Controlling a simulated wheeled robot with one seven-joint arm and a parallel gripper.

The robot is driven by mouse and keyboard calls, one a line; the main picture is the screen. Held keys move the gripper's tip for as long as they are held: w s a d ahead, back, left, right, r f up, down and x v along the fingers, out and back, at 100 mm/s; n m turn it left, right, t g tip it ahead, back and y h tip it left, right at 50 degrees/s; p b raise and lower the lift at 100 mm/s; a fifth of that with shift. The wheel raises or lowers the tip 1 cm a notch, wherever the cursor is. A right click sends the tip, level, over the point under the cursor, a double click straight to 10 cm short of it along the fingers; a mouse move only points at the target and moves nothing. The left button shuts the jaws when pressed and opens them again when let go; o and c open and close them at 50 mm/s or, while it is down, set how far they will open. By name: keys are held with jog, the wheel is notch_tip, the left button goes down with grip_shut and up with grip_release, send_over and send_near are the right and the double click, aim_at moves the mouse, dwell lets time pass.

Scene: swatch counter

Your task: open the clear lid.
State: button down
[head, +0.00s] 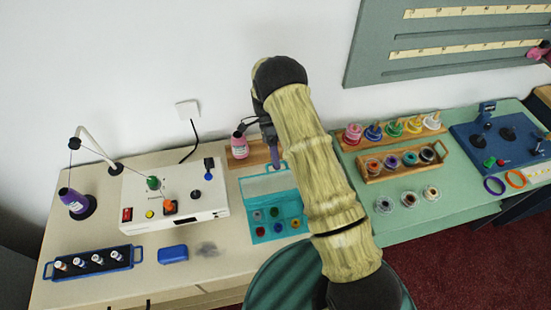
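A teal compartment box (252,238) sits on the cream counter, left of my arm. Several small coloured round items lie in its compartments. Its clear lid (262,184) has a teal rim and appears raised at the box's back edge, tilted up rather than lying over the compartments. My gripper (275,153) is just above the lid's upper edge, beside my arm. My arm crosses the middle of the view and hides part of the gripper and the area right of the box. I cannot tell whether the gripper touches the lid or whether its fingers are open.
A white winder machine (174,196) is to the left. On the green counter to the right are a wooden spool rack (404,160) and several small jars. A blue block (172,254) lies at front left.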

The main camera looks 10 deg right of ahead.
jog(key=c, duration=1.5)
grip_release()
jog(key=shift+s+f, duration=0.1)
jog(key=shift+f, duration=0.15)
jog(key=shift+r, duration=0.1)
jog(key=shift+b+v, duration=1.45)
jog(key=shift+v, duration=2.3)
